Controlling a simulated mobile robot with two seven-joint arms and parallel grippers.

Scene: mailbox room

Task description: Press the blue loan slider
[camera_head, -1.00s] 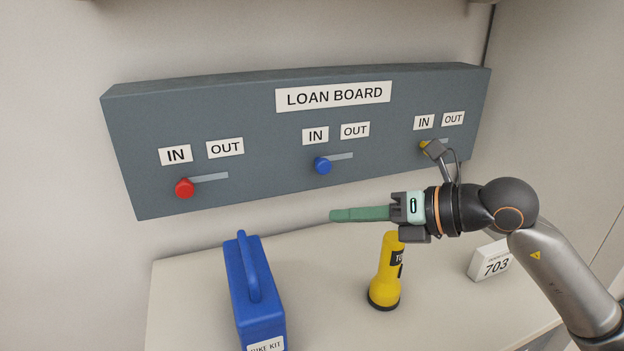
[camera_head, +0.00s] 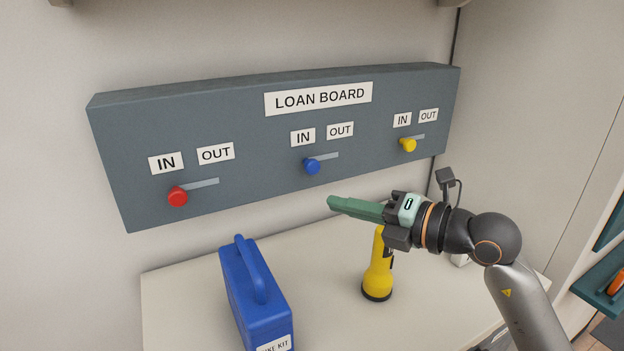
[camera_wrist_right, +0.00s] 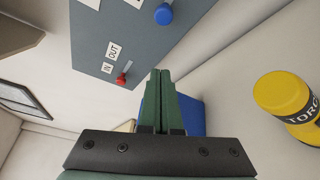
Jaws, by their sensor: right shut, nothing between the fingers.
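The blue loan slider (camera_head: 312,167) is a round blue knob at the left, IN end of the middle slot on the grey loan board (camera_head: 240,140). It also shows at the top of the right wrist view (camera_wrist_right: 163,14). My right gripper (camera_head: 332,203) has green fingers, shut and empty, pointing left. It is apart from the knob, below and slightly right of it in the head view. My left gripper is not in view.
A red knob (camera_head: 178,197) and a yellow knob (camera_head: 408,145) are on the board's other slots. A yellow torch (camera_head: 378,270) stands below my right gripper. A blue bike kit case (camera_head: 258,300) stands left of it on the pale table (camera_head: 180,310).

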